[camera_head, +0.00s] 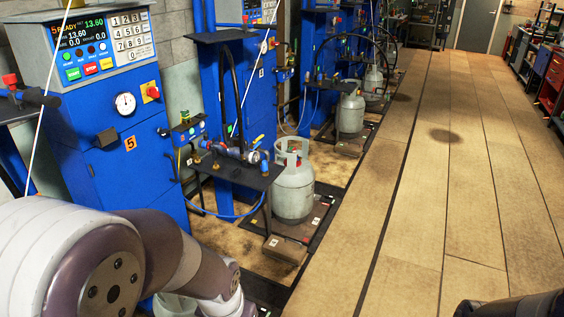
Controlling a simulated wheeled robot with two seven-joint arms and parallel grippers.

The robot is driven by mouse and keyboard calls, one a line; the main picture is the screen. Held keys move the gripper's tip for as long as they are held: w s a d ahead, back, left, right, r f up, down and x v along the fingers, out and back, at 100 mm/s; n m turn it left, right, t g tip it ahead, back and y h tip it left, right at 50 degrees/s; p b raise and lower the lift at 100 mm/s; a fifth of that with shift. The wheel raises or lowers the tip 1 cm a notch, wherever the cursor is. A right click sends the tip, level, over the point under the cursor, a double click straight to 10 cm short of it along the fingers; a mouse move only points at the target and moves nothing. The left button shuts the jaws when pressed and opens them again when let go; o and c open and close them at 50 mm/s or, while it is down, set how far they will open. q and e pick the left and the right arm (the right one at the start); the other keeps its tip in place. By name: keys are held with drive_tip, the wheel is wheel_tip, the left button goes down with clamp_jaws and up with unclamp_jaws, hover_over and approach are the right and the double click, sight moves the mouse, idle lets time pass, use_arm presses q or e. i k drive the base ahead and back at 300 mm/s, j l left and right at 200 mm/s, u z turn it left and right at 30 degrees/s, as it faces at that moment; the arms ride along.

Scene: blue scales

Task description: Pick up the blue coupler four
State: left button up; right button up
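Blue fittings with hoses and a gauge (255,157) sit on a small dark shelf (235,178) in front of the blue scale cabinets. I cannot tell which of these is blue coupler four, as no number on them is readable. A grey gas cylinder (293,190) with a collar stands upright beside the shelf on a low scale platform. My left arm fills the lower left and leaves the frame at the bottom; its gripper is not seen. Only a dark part of my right arm shows at the lower right corner; its gripper is not seen.
A blue cabinet (122,185) marked 5 carries a lit control panel (105,43) at the left. More blue scales and grey cylinders (350,112) line the row behind. The plank floor (430,180) on the right is clear. Red cabinets (552,85) stand far right.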

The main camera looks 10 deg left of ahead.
sight(264, 164)
drive_tip(key=i+u, duration=0.1)
drive_tip(key=i, duration=0.45)
drive_tip(key=i+l, duration=0.1)
drive_tip(key=i, duration=0.45)
drive_tip(key=i+l+u, duration=0.15)
drive_tip(key=i, duration=0.45)
drive_tip(key=i+l+u, duration=0.1)
drive_tip(key=i, duration=0.45)
drive_tip(key=i+l+u, duration=0.1)
drive_tip(key=i, duration=0.45)
drive_tip(key=i+l+u, duration=0.25)
drive_tip(key=u, duration=0.25)
drive_tip(key=i, duration=0.1)
